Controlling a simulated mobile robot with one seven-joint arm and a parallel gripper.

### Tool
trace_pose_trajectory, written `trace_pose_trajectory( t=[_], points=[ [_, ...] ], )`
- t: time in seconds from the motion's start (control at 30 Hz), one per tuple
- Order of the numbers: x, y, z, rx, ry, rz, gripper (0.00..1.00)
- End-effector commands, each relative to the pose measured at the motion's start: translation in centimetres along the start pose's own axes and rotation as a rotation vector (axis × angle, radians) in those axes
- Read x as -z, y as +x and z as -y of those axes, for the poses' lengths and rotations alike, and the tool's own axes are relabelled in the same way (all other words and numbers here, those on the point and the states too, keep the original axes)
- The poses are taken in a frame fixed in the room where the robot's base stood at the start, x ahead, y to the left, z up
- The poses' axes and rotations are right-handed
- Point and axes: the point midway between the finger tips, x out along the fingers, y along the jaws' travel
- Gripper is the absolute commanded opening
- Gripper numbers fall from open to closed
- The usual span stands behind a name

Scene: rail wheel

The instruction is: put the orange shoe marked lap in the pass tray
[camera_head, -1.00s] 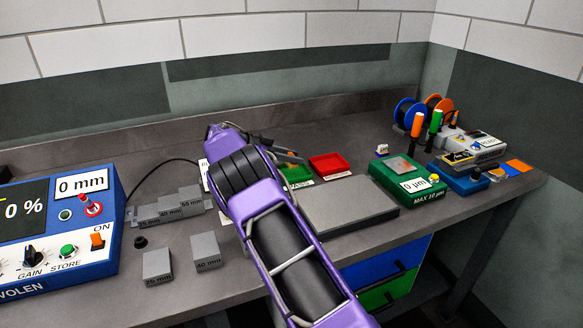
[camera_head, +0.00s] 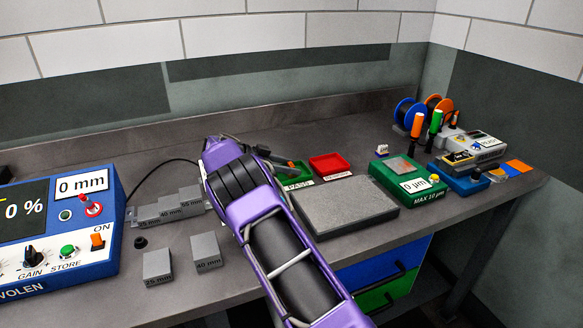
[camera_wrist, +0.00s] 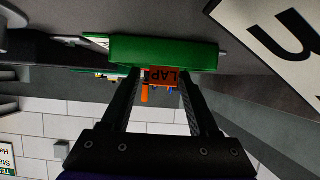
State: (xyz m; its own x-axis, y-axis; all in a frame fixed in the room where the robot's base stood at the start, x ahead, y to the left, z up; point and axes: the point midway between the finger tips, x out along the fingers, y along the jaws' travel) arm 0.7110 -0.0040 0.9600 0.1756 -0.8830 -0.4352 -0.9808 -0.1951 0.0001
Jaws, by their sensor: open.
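In the head view my arm hides much of the gripper and shoe.
The red tray (camera_head: 331,164) stands right of the green one. A grey plate (camera_head: 345,207) lies in front of them. A green gauge box (camera_head: 408,181) stands further right. Grey step blocks (camera_head: 170,205) and a blue instrument (camera_head: 60,225) are at left.

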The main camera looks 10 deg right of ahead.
Motion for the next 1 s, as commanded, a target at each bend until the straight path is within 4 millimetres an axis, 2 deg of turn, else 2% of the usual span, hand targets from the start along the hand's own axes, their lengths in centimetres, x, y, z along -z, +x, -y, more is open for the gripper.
trace_pose_trajectory(
  t=[0.3,0.5,0.67,1.0],
  points=[
    [-0.1,-6.8,0.1,0.005,0.000,0.000,0.61],
    [0.0,-9.8,0.1,0.003,0.001,0.000,0.61],
    [0.0,-10.7,0.0,0.002,-0.001,0.000,0.61],
    [0.1,-10.9,0.0,0.005,-0.002,0.003,0.61]
  ],
)
